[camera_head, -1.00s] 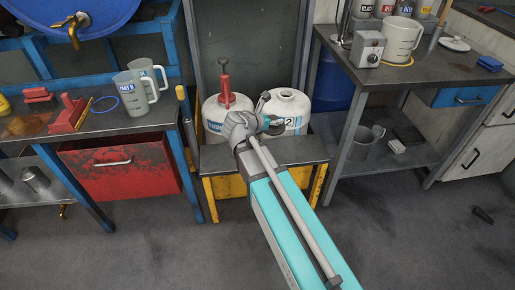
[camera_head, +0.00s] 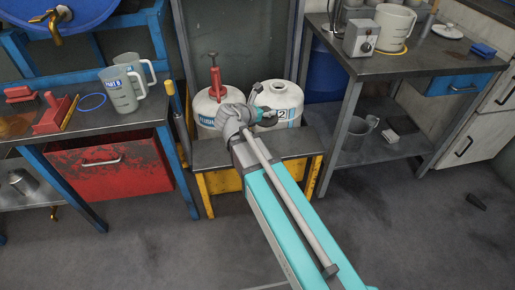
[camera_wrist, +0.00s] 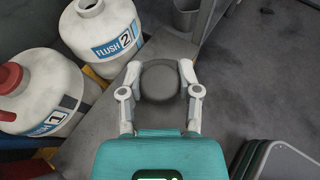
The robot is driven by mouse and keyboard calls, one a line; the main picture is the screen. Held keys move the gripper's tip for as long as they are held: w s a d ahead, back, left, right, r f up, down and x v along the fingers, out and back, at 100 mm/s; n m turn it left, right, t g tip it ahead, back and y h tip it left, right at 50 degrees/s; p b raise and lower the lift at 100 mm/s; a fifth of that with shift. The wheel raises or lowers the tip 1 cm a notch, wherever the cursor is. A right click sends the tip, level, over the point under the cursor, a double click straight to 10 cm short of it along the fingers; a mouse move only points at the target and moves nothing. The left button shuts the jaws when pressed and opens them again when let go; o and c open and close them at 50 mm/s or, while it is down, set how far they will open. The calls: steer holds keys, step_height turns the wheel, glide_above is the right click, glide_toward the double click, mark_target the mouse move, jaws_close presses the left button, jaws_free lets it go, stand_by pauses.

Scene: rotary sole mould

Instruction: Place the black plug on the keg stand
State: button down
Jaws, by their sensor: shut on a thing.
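The black plug (camera_wrist: 158,80) is a dark round disc between the two fingertips of my gripper (camera_wrist: 160,78) in the wrist view. My gripper is shut on it. In the head view my gripper (camera_head: 266,118) is in front of the right keg, and the plug cannot be made out there. The keg stand (camera_head: 210,153) has a dark grey top and yellow legs. Its grey top also shows in the wrist view (camera_wrist: 108,122), below and left of the plug. I cannot tell the plug's height above it.
Two white kegs stand on the stand: FLUSH 2 (camera_wrist: 103,32) with an open neck, and keg 1 (camera_wrist: 38,98) with a red pump (camera_head: 214,82). A bench with jugs (camera_head: 122,90) is at left, a grey workbench (camera_head: 410,62) at right. Open floor lies in front.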

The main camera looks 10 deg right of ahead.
step_height(320, 180, down, 13)
steer(key=d+b, duration=0.3)
steer(key=b, duration=0.9)
steer(key=shift+r, duration=0.1)
steer(key=w+a+f+b, duration=0.3)
steer(key=w+f+b, duration=0.6)
steer(key=w, duration=0.3)
steer(key=shift+w, duration=0.35)
steer(key=shift+a, duration=0.1)
steer(key=shift+w+f+b, duration=0.3)
steer(key=shift+f+b, duration=0.2)
steer(key=shift+b, duration=0.05)
steer(key=shift+a+f+b, duration=0.1)
steer(key=shift+f+b, duration=1.4)
steer(key=shift+b, duration=0.05)
steer(key=shift+f, duration=0.1)
